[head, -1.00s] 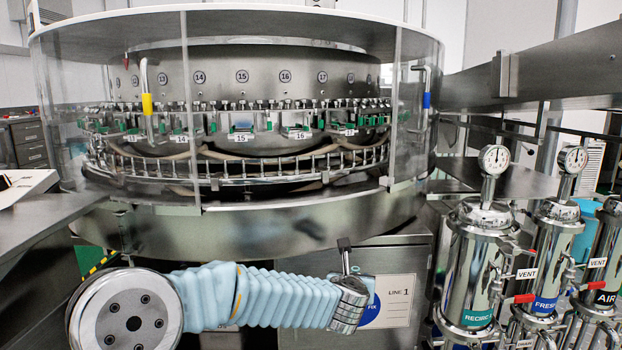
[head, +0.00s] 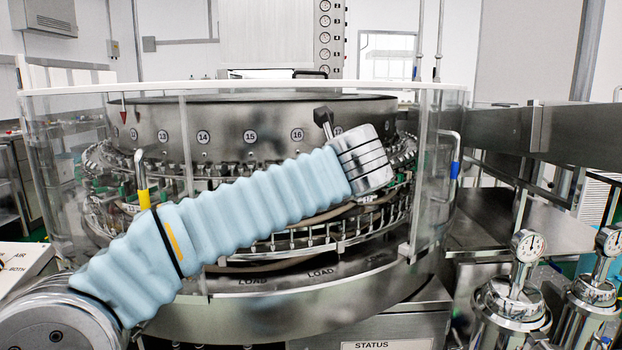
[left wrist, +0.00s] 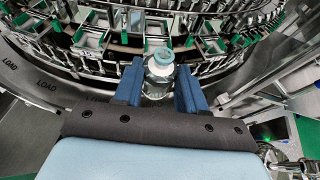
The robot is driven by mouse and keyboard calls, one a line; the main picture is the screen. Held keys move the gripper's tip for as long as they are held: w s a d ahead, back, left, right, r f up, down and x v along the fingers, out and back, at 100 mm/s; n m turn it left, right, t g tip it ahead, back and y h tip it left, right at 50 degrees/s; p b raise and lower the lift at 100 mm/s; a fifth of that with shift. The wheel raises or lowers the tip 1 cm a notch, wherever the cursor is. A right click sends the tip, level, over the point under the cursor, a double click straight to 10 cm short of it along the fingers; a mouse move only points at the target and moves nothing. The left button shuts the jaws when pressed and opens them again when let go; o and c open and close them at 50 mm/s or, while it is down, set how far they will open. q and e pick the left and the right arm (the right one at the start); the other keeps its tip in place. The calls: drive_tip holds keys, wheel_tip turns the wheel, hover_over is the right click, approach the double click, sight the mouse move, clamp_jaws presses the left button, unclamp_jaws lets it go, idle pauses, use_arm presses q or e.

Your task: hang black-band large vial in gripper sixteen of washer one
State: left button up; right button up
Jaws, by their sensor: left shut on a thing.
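In the left wrist view my left gripper (left wrist: 160,82) has its two blue fingers shut on a clear glass vial (left wrist: 161,66) with a pale teal rim. Number 16 (head: 297,135) shows on the drum, but gripper sixteen's own plate is hidden. My right gripper is not in view.
A clear guard (head: 60,180) surrounds the washer, with a yellow-marked handle (head: 143,190) and a blue-marked handle (head: 455,165) beside the front opening. A steel rail (head: 510,130) runs off right. Metal canisters with gauges (head: 513,305) stand at lower right.

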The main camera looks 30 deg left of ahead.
use_arm(q)
drive_tip(key=w+a+p, duration=0.1)
drive_tip(key=w+a, duration=0.1)
drive_tip(key=w, duration=0.1)
drive_tip(key=w+a, duration=0.3)
drive_tip(key=w+a+p, duration=0.1)
drive_tip(key=w+a, duration=0.1)
drive_tip(key=w, duration=0.1)
drive_tip(key=shift+w+a+p, duration=0.2)
drive_tip(key=shift+a+p, duration=0.1)
drive_tip(key=shift+a, duration=0.1)
drive_tip(key=shift+f+b, duration=0.4)
drive_tip(key=shift+f, duration=1.35)
drive_tip(key=shift+f, duration=0.2)
drive_tip(key=o, duration=1)
drive_tip(key=shift+o, duration=0.2)
drive_tip(key=shift+r, duration=0.35)
drive_tip(key=b+v, duration=0.1)
drive_tip(key=v, duration=1.1)
drive_tip(key=shift+f, duration=0.1)
